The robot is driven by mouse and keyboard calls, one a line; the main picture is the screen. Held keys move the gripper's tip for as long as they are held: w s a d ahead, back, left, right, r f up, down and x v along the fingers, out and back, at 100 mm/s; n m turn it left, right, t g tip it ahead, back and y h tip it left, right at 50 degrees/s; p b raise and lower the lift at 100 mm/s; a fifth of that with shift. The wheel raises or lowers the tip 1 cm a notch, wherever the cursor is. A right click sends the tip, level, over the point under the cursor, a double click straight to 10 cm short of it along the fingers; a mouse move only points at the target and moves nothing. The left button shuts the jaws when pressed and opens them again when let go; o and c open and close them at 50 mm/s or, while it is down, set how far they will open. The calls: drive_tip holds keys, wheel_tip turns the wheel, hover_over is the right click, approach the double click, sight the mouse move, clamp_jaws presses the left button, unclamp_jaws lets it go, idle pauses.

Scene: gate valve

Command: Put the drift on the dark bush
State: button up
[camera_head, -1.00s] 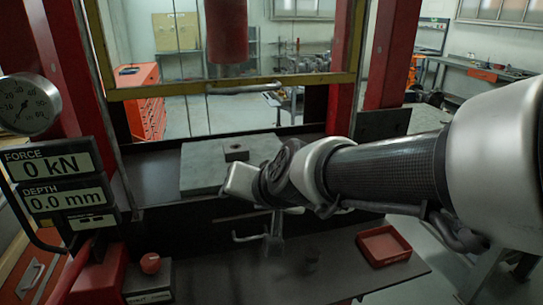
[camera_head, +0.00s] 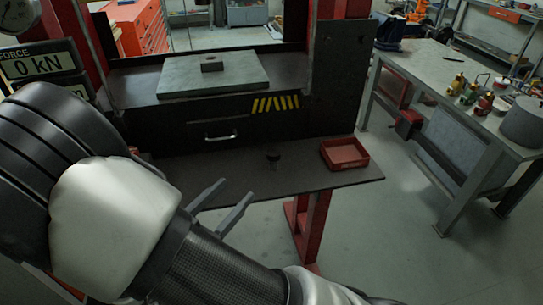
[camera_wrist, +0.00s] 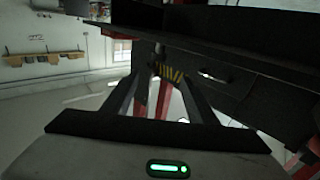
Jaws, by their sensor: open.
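I cannot make out the drift or bush clearly in the wrist view.
A red tray (camera_head: 344,153) sits at the shelf's right end. Red press posts (camera_head: 340,12) flank the bed. A gauge and a force display (camera_head: 38,66) are at left. A workbench (camera_head: 430,75) with several items stands at right, with clear floor between.

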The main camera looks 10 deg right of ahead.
approach(269, 158)
drive_tip(key=x, duration=0.4)
drive_tip(key=shift+w+d+r, duration=0.15)
drive_tip(key=shift+w+r, duration=0.05)
drive_tip(key=shift+w, duration=0.05)
drive_tip(key=shift+x, duration=2.7)
drive_tip(key=shift+s+d+f, duration=0.1)
clamp_jaws()
wheel_tip(269, 158, up, 9)
drive_tip(key=shift+r+p, duration=0.2)
drive_tip(key=shift+p, duration=0.7)
drive_tip(key=shift+r, duration=0.3)
